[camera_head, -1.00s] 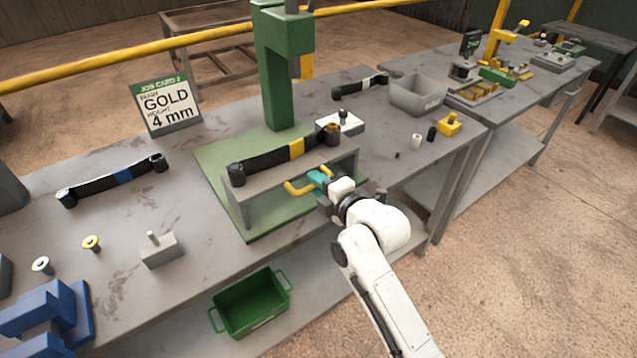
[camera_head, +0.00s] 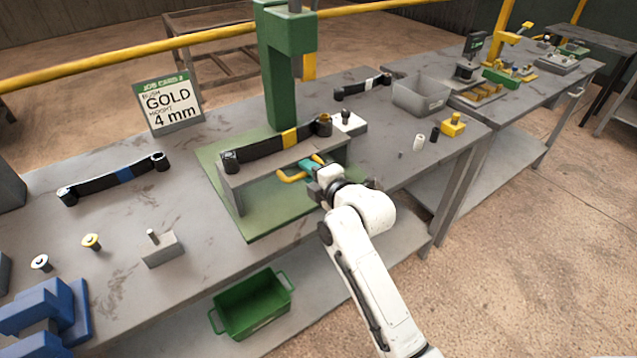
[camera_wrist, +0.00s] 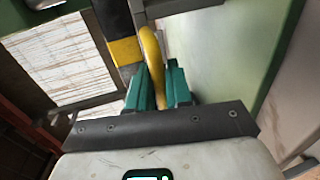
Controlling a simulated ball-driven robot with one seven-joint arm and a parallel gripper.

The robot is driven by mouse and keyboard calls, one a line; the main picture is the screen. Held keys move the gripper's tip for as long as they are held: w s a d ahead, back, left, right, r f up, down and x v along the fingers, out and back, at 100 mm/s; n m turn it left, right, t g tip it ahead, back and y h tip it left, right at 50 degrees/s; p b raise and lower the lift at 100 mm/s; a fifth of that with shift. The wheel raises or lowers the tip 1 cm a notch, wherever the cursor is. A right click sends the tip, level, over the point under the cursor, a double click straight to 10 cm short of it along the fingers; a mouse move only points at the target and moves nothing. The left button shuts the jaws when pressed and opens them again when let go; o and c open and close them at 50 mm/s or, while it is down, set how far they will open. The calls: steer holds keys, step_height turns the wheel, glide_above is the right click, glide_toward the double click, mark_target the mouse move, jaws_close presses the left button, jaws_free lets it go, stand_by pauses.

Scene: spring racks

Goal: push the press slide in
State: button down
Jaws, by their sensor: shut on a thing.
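The press slide (camera_head: 231,179) is a grey platform on the green press base (camera_head: 257,223), under the green press column (camera_head: 278,80). A black spring arm with a yellow band (camera_head: 272,145) and dark round ends lies on top of it. A yellow bar handle (camera_head: 290,178) sticks out of its front. My gripper (camera_head: 312,168), with teal fingers, is shut on that handle at its right part. In the wrist view the yellow handle (camera_wrist: 152,50) runs between the teal fingers (camera_wrist: 160,88). The slide's far side is hidden.
A job card (camera_head: 168,104) reads gold, 4 mm. A spring arm with a blue band (camera_head: 122,175) lies left; one with a white band lies behind. A grey bin (camera_head: 420,97) stands right. A green crate (camera_head: 252,305) sits below. The table's front left holds a grey block (camera_head: 162,249).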

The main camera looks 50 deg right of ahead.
mark_target(284, 147)
steer(key=b+x, duration=0.1)
steer(key=x, duration=0.3)
steer(key=r+b+x, duration=0.1)
steer(key=b+x, duration=0.1)
steer(key=x, duration=0.2)
steer(key=r+b+x, duration=0.1)
steer(key=x, duration=0.3)
steer(key=shift+w+d+r+b, duration=0.1)
steer(key=shift+w+b, duration=0.15)
steer(key=shift+b, duration=0.1)
steer(key=shift+w+r, duration=0.2)
steer(key=shift+w, duration=0.05)
steer(key=c, duration=1.2)
jaws_free()
steer(key=shift+w+d+f, duration=0.1)
steer(key=shift+w+d, duration=0.05)
steer(key=v, duration=1.1)
